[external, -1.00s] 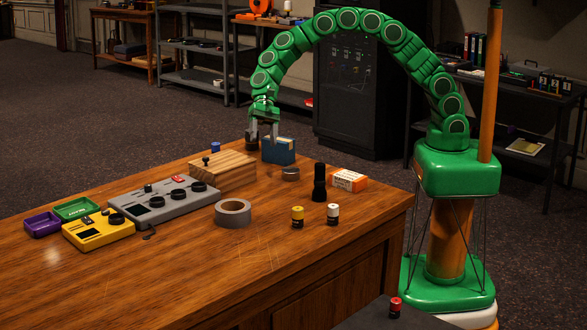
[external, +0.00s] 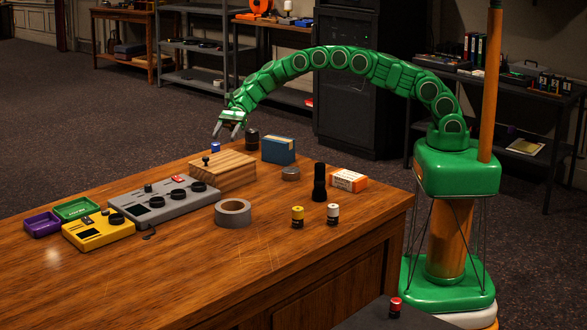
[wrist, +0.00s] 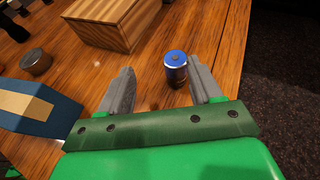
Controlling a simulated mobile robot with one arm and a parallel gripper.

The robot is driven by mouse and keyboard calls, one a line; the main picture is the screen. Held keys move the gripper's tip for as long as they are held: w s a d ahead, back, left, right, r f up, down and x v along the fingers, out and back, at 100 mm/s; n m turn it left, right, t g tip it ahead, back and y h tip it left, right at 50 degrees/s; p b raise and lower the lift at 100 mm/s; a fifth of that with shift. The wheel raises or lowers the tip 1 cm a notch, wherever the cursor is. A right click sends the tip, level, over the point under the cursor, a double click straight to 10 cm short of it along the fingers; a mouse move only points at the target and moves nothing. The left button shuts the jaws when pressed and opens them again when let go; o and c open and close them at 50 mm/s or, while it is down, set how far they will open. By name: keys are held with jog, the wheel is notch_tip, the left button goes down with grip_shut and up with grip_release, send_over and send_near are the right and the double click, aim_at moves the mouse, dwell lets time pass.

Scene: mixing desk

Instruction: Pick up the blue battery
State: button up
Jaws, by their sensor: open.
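The blue battery (external: 215,147) stands upright at the far edge of the desk, partly hidden behind the wooden block in the external view. In the wrist view the blue battery (wrist: 176,66) stands on the desk, beyond and between the two fingers, closer to the right one. My gripper (external: 228,131) is open and empty, just above and beside the battery in the external view. In the wrist view my gripper's (wrist: 163,82) grey fingers are spread wide apart and touch nothing that I can see.
A wooden block (external: 223,171) stands close in front of the battery. A dark cylinder (external: 252,139) and a blue box (external: 278,150) stand to its right. The desk's edge (wrist: 234,35) lies just right of the battery in the wrist view. Yellow (external: 297,216) and white (external: 333,214) batteries stand nearer the front.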

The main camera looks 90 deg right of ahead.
aim_at(214, 152)
jog(key=shift+w+d+f+m, duration=0.2)
jog(key=shift+d+f, duration=0.05)
jog(key=shift+f, duration=0.35)
jog(key=shift+w+d+f+m, duration=0.15)
jog(key=shift+d+f+m, duration=0.05)
jog(key=shift+f, duration=0.35)
jog(key=shift+w+x, duration=0.25)
jog(key=shift+x, duration=1.65)
jog(key=shift+w+x, duration=0.25)
jog(key=shift+x, duration=1.7)
jog(key=shift+d, duration=0.2)
jog(key=c, duration=1.1)
jog(key=shift+r, duration=0.15)
jog(key=shift+c, duration=0.2)
